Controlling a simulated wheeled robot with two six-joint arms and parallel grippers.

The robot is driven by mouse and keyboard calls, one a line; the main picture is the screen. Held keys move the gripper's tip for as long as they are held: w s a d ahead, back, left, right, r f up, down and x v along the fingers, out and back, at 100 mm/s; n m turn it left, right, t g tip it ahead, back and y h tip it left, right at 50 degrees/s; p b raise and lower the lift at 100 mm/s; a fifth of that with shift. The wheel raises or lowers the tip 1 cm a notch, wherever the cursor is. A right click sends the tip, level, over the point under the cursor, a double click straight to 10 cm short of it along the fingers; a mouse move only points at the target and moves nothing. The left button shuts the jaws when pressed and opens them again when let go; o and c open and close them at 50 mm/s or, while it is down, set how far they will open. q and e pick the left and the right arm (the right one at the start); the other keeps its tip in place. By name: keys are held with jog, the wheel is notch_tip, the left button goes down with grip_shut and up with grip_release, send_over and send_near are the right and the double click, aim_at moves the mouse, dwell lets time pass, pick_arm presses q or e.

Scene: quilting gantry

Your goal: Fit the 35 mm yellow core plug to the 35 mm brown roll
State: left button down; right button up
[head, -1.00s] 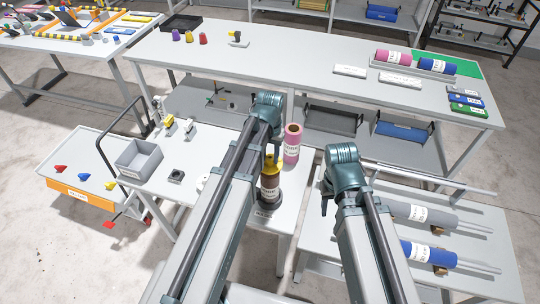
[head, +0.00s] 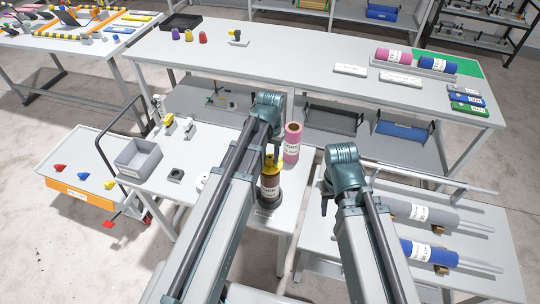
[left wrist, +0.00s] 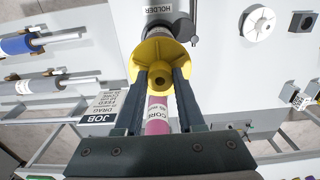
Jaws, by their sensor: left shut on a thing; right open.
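The brown roll (head: 270,182) stands upright in a dark round holder (head: 269,206) on the small white table. My left gripper (head: 275,157) is shut on the yellow core plug (head: 273,166), right over the top of that roll. In the left wrist view the plug (left wrist: 158,52) shows its wide flange and a narrower end between the fingers of my left gripper (left wrist: 161,80). The flange hides the roll's top end, so I cannot tell whether the plug is inside the core. My right gripper (head: 326,206) is open and empty, to the right of the roll.
A pink roll (head: 292,143) stands upright just behind the brown roll. A grey bin (head: 139,158) is at the left. Grey (head: 425,215) and blue (head: 428,251) rolls lie on the right-hand table. A long workbench (head: 300,60) spans the back.

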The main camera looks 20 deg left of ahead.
aim_at(271, 158)
pick_arm(q)
jog(key=shift+f+b, duration=1.3)
jog(key=shift+f, duration=0.05)
jog(key=shift+c, duration=2.2)
grip_release()
notch_tip(271, 158, up, 14)
jog(key=p, duration=1.4)
jog(key=shift+f, duration=0.1)
jog(key=s+d+f+m+b, duration=0.1)
jog(key=s+d+f+b, duration=0.4)
jog(key=s+f+b, duration=0.2)
jog(key=s+d+f+m+y+b, duration=0.1)
jog(key=s+d+f+b, duration=0.4)
jog(key=f+b, duration=0.6)
jog(key=shift+s+d+f+m+b, duration=0.3)
jog(key=shift+s+m, duration=0.4)
jog(key=shift+s, duration=0.45)
